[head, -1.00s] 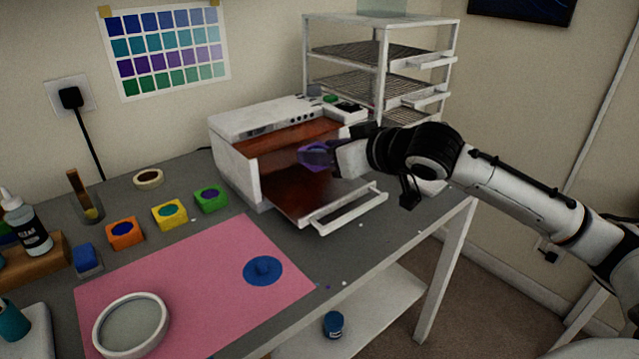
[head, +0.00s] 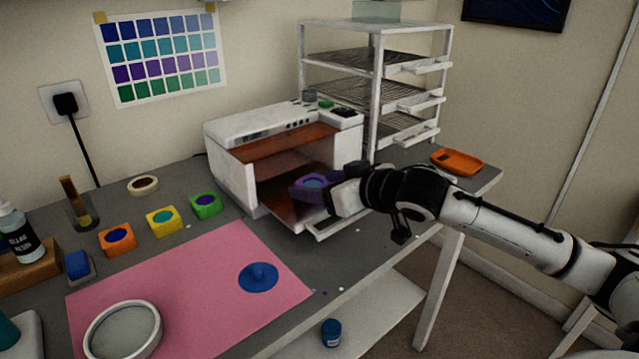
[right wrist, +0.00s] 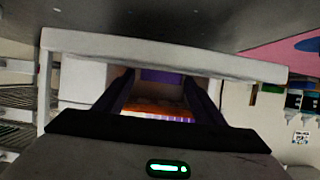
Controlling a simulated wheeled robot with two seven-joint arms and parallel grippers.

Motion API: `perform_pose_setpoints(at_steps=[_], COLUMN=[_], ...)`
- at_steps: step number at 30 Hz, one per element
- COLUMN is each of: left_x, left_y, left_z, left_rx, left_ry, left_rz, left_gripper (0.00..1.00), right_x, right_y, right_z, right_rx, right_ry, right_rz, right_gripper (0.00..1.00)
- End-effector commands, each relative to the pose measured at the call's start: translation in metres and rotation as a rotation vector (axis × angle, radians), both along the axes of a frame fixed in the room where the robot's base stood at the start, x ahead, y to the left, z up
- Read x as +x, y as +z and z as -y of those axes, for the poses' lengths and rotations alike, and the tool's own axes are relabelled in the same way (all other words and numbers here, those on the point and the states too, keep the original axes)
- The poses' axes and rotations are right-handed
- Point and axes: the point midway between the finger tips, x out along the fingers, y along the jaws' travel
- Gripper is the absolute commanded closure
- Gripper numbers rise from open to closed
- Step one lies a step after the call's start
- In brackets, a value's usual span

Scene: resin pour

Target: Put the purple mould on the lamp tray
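The purple mould (head: 312,187) has a blue-purple fill and sits at the tips of my right gripper (head: 328,190). It is over or on the pulled-out tray (head: 338,228) of the white lamp box; a gap below it cannot be made out. In the right wrist view the purple mould (right wrist: 162,76) shows between the two dark fingers, beyond the white tray front (right wrist: 160,52). My right gripper appears shut on it. The lamp box (head: 232,170) is open in front with a reddish inside. My left gripper is not in view.
Orange (head: 117,239), yellow (head: 164,221) and green (head: 206,205) moulds stand left of the lamp box. A pink mat (head: 190,290) holds a blue disc (head: 258,277) and a round white-rimmed dish (head: 123,330). A wire rack (head: 375,70) and an orange dish (head: 457,161) stand behind right.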

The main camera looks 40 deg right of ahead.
Motion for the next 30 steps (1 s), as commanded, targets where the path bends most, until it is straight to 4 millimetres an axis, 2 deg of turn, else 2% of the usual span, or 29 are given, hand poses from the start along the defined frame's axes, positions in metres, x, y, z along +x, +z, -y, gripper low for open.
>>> perform_pose_setpoints(at_steps=[11, 30], left_x=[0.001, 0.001], left_y=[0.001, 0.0], left_z=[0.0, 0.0], left_rx=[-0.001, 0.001], left_ry=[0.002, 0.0], left_rz=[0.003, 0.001], left_gripper=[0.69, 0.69], right_x=[-0.002, -0.066], right_y=[0.004, 0.029], right_z=[0.001, 0.004], right_rx=[-0.001, 0.005], right_ry=[-0.001, 0.001], right_rz=[-0.001, -0.004], right_gripper=[0.36, 0.36])
